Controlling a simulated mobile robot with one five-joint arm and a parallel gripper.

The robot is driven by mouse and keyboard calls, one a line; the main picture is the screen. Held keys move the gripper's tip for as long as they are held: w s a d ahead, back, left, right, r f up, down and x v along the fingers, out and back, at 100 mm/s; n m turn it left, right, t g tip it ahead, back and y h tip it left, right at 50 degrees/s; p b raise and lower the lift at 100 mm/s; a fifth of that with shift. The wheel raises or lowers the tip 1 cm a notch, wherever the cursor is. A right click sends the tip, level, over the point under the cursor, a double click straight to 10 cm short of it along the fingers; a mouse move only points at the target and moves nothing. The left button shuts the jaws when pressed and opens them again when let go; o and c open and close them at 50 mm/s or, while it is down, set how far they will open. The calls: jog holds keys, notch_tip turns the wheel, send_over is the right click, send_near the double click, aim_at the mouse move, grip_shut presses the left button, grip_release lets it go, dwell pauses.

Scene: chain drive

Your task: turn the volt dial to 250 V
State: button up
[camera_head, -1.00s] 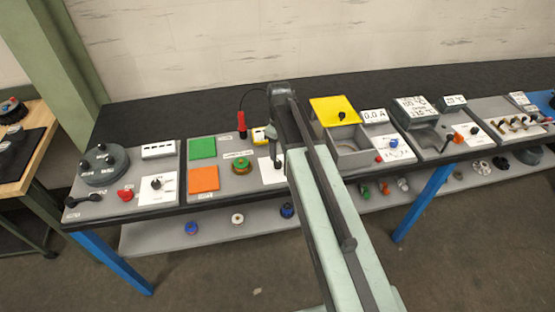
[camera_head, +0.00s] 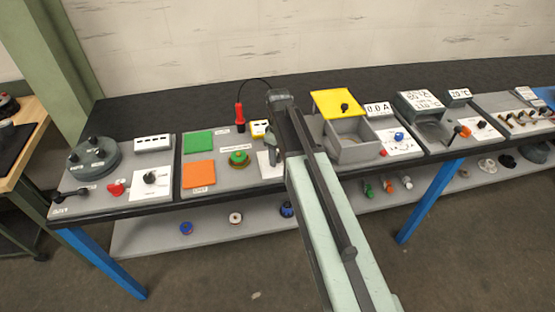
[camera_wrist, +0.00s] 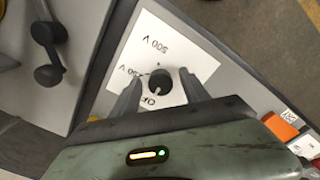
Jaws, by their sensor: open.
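The volt dial (camera_wrist: 161,82) is a dark round knob with a pale pointer mark, on a white plate (camera_wrist: 197,63) in the wrist view. The plate reads upside down there, with a 500 V label and further labels partly hidden. The mark seems to point down toward the lower labels; which value it meets is unclear. My gripper (camera_wrist: 160,90) is open, with one finger on each side of the dial; contact cannot be told. In the head view my arm hides the dial, and only the left part of its plate (camera_head: 266,165) shows beside my gripper.
A dark ball-ended lever (camera_wrist: 48,75) stands at the left of the wrist view, and an orange block (camera_wrist: 280,126) lies at the right. In the head view, a red probe (camera_head: 240,117) stands behind the dial panel, and an open bin with a yellow lid (camera_head: 335,103) stands to the right.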

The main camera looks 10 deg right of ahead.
jog(key=shift+r, duration=0.1)
grip_shut()
jog(key=shift+m, duration=0.3)
jog(key=m, duration=1.3)
jog(key=shift+a, duration=0.15)
dwell(0.3)
